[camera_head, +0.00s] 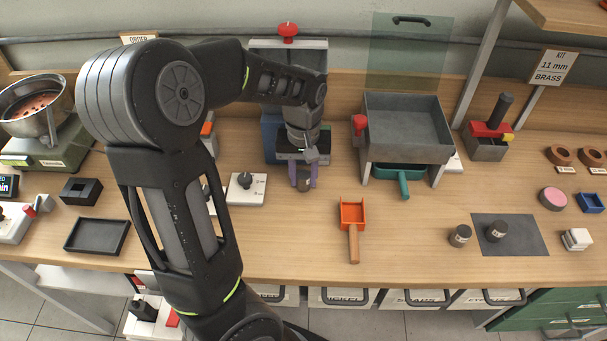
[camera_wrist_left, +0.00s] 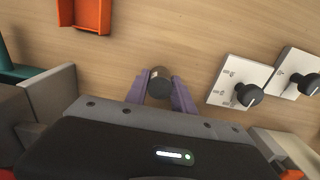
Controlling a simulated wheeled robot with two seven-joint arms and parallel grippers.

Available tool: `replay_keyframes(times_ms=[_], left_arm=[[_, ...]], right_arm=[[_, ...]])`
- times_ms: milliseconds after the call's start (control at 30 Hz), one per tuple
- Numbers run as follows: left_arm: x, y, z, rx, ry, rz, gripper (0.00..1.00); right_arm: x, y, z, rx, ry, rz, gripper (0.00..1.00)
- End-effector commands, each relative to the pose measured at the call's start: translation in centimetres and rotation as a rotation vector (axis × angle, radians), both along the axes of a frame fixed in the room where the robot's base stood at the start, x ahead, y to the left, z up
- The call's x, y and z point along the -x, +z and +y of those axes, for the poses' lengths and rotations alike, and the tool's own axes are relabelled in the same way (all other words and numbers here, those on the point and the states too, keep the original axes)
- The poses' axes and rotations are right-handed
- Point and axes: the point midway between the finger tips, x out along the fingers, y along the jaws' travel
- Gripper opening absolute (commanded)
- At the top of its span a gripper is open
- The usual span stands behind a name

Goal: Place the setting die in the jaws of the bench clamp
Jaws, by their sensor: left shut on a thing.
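My left gripper (camera_head: 305,183) is shut on a small dark cylinder, which I take to be the setting die (camera_head: 304,186). In the left wrist view the die (camera_wrist_left: 160,83) sits between the two purple fingertips (camera_wrist_left: 160,92), end face showing, above bare wood. The gripper is in front of a blue and grey device (camera_head: 270,140) with a red knob (camera_head: 288,30) above it. This may be the bench clamp, but my arm covers much of it and its jaws cannot be made out. My right gripper is not in view.
White plates with black knobs (camera_head: 247,187) lie left of the gripper. A grey hopper (camera_head: 405,125) with a teal tray (camera_head: 400,172) stands to the right. An orange scoop (camera_head: 352,215) lies in front.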

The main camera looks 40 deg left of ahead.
Motion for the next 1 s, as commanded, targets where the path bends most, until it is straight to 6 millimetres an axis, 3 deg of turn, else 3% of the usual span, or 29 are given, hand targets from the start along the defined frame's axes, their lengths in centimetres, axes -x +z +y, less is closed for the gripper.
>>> replay_keyframes(times_ms=[300,333,567,1000], left_arm=[[0.0,-0.4,0.0,-0.001,0.0,-0.001,0.0],[0.0,-0.3,0.0,0.0,0.0,0.0,0.32],[0.0,-0.2,0.0,0.0,-0.001,0.0,0.51],[-0.1,0.8,0.0,0.0,-0.001,-0.004,0.52]], right_arm=[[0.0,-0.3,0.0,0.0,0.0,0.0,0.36],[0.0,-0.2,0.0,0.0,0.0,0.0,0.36],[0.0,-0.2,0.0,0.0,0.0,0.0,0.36],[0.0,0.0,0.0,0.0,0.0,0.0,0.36]])
